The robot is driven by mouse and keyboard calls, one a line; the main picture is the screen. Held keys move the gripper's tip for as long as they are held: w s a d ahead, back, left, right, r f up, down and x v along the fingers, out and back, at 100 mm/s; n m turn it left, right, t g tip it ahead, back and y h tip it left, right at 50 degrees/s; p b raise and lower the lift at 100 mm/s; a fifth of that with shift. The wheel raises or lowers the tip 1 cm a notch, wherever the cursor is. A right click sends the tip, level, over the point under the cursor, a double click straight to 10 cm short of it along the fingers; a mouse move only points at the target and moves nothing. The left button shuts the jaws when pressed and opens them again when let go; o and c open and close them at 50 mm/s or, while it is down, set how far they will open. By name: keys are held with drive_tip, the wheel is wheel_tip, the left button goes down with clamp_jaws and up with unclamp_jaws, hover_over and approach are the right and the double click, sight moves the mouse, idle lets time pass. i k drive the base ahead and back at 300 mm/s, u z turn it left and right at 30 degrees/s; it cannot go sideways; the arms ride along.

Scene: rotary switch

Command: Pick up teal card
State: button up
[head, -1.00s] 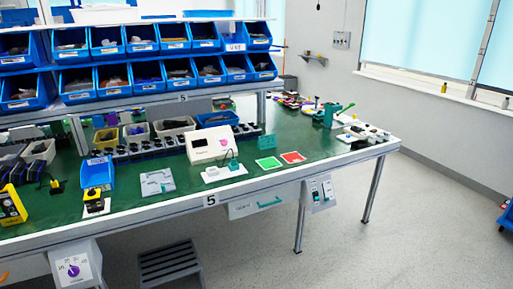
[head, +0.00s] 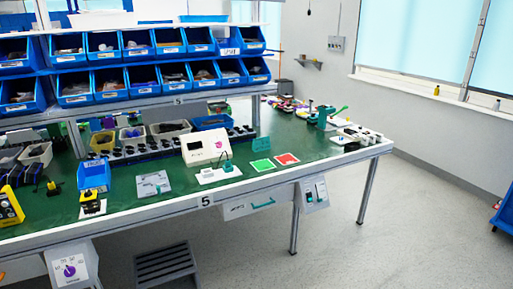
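A flat red square (head: 286,159) lies to the right of the green one. The teal piece is small, and any marking on it is too small to read. My gripper is not in view.
Blue bins fill racks behind. A dark step stool (head: 166,264) stands below.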

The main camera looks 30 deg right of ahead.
sight(262, 143)
drive_tip(key=z, duration=0.05)
drive_tip(key=i, duration=0.95)
drive_tip(key=u, duration=0.05)
